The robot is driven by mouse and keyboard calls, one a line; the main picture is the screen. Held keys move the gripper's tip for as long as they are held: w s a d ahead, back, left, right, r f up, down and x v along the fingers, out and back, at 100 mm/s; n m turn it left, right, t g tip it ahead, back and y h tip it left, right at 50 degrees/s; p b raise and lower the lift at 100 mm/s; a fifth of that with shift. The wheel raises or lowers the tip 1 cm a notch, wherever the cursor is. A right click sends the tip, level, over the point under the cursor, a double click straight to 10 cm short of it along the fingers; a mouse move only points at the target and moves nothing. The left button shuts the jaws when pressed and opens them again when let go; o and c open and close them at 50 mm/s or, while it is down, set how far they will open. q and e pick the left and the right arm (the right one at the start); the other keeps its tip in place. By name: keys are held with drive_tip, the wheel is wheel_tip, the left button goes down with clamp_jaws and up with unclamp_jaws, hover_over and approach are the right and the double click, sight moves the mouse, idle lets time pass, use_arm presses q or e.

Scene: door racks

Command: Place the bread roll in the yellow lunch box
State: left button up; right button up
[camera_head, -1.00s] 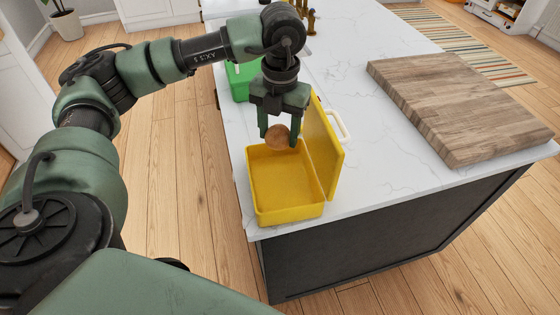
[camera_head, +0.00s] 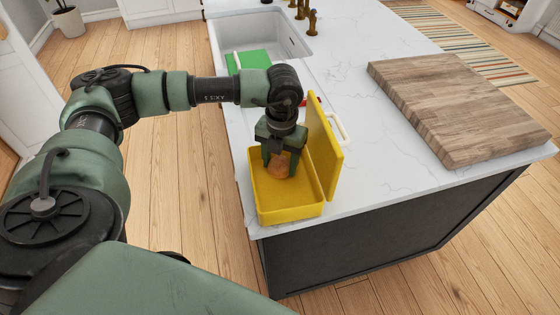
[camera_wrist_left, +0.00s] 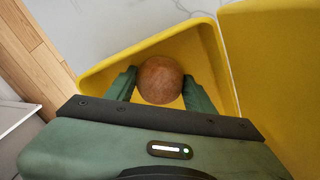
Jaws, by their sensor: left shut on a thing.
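The bread roll (camera_head: 279,167) is round and brown. My left gripper (camera_head: 280,166) is shut on it, pointing down inside the open yellow lunch box (camera_head: 285,214). The lunch box stands near the counter's front left corner, its lid (camera_head: 324,145) raised on the right side. In the left wrist view the roll (camera_wrist_left: 160,80) sits between the two green fingers, with the box's yellow walls (camera_wrist_left: 150,50) around it. Whether the roll touches the box floor cannot be told. My right gripper is not in view.
A green object (camera_head: 248,60) lies at the sink (camera_head: 275,35) behind my arm. A wooden cutting board (camera_head: 455,100) lies on the right of the white counter (camera_head: 385,165). The counter between the lid and the board is clear.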

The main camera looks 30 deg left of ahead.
sight(281, 160)
use_arm(q)
drive_tip(key=shift+f, duration=0.2)
drive_tip(key=o, duration=1.3)
drive_tip(key=shift+r, duration=0.1)
drive_tip(key=shift+r, duration=0.55)
wheel_tip(281, 160, up, 11)
drive_tip(key=b, duration=0.3)
drive_tip(key=shift+d+r, duration=0.1)
drive_tip(key=shift+d, duration=0.05)
